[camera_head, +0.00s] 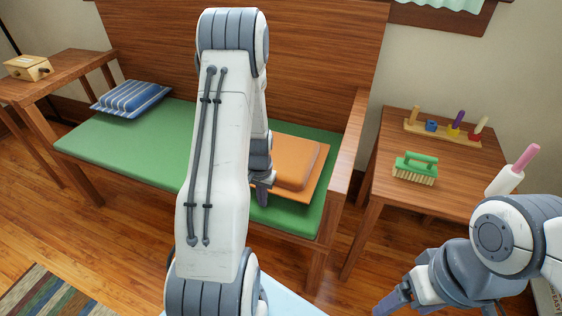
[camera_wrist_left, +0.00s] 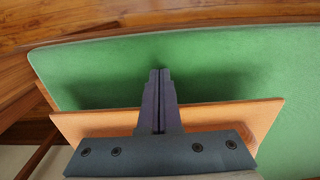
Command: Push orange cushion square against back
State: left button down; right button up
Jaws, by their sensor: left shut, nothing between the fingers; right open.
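The orange cushion (camera_head: 297,160) lies flat on the right part of the bench's green seat pad (camera_head: 140,150), near the right armrest. A thin green strip shows between its rear edge and the wooden backrest (camera_head: 320,50). My left arm hides its left part. My left gripper (camera_head: 262,198) is shut and empty, pointing down at the cushion's front edge. In the left wrist view its closed fingers (camera_wrist_left: 160,75) cross in front of the cushion (camera_wrist_left: 85,122), tips over bare green pad (camera_wrist_left: 230,65); contact cannot be told. My right gripper (camera_head: 385,306) is open, low in front of the bench.
A blue striped cushion (camera_head: 131,97) rests at the seat's left end. A side table (camera_head: 385,150) on the right holds a green brush (camera_head: 415,168) and a peg board (camera_head: 440,134). A left table (camera_head: 60,72) holds a wooden box (camera_head: 27,68). The seat's middle-left is clear.

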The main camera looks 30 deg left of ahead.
pick_arm(q)
jog(key=shift+w+a+p, duration=0.15)
jog(key=shift+w+a, duration=0.05)
jog(key=shift+w, duration=0.55)
jog(key=shift+w+a+p, duration=0.1)
jog(key=shift+w+a, duration=0.05)
jog(key=shift+w, duration=0.65)
jog(key=shift+w+a+p, duration=0.15)
jog(key=shift+w+a, duration=0.05)
jog(key=shift+w, duration=0.55)
jog(key=shift+w+a, duration=0.2)
jog(key=shift+w, duration=0.75)
jog(key=shift+w+a, duration=0.25)
jog(key=shift+w, duration=0.7)
jog(key=shift+w+a, duration=0.2)
jog(key=shift+w, duration=0.75)
jog(key=shift+w+a, duration=0.25)
jog(key=shift+w, duration=0.85)
jog(key=shift+w+a, duration=0.3)
jog(key=shift+w, duration=0.75)
jog(key=shift+w+a, duration=0.25)
jog(key=shift+w, duration=0.85)
jog(key=shift+s+d+r+p, duration=0.1)
jog(key=shift+s+p, duration=0.2)
jog(key=shift+s, duration=0.15)
jog(key=shift+s+d+p, duration=0.25)
jog(key=shift+s+p, duration=0.4)
jog(key=shift+s, duration=0.4)
notch_tip(320, 180, up, 12)
jog(key=p, duration=1)
